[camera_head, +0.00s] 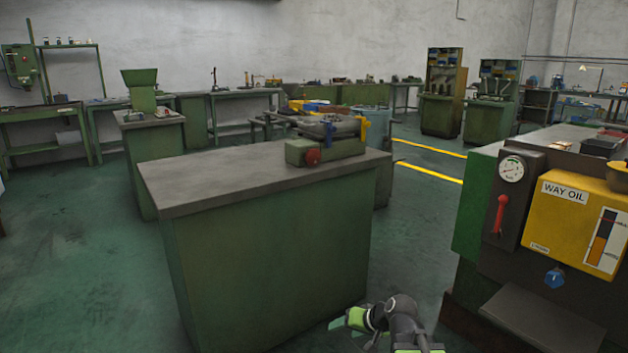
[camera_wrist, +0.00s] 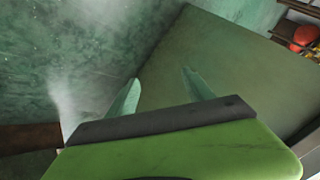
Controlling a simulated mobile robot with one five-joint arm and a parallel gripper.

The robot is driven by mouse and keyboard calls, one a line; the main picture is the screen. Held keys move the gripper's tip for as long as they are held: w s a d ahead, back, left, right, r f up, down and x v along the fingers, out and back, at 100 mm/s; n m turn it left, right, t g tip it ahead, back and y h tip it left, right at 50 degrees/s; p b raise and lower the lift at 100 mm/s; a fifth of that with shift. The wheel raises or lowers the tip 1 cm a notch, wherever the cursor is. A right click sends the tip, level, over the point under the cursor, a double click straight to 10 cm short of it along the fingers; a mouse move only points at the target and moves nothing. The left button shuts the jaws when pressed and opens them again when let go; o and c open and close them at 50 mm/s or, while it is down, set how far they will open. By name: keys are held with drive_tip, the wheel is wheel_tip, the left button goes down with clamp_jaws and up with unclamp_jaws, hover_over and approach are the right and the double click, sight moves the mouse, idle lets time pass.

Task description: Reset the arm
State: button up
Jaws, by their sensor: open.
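My gripper (camera_head: 347,328) is low in the head view, right of centre, in front of the lower right corner of the green workbench (camera_head: 270,270). In the wrist view, its two pale green fingers (camera_wrist: 160,82) stand apart with nothing between them. A flat green panel fills the middle and right of that view beyond the fingers. My arm reaches in from the bottom edge of the head view.
At right is a machine with a yellow WAY OIL box (camera_head: 572,222), a gauge (camera_head: 512,169) and a red lever (camera_head: 499,215). Green floor (camera_head: 80,270) is clear at left.

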drive_tip(key=s+d+f+n+g+h, duration=0.1)
drive_tip(key=s+d+f+g+h, duration=0.2)
drive_tip(key=s, duration=0.3)
drive_tip(key=s+d+f+g+h, duration=0.2)
drive_tip(key=s+d+f+g, duration=0.15)
drive_tip(key=s, duration=0.25)
wheel_tip(320, 180, up, 39)
drive_tip(key=p, duration=3.8)
drive_tip(key=shift+s+d, duration=0.15)
drive_tip(key=shift+d, duration=0.05)
drive_tip(key=shift+f, duration=0.1)
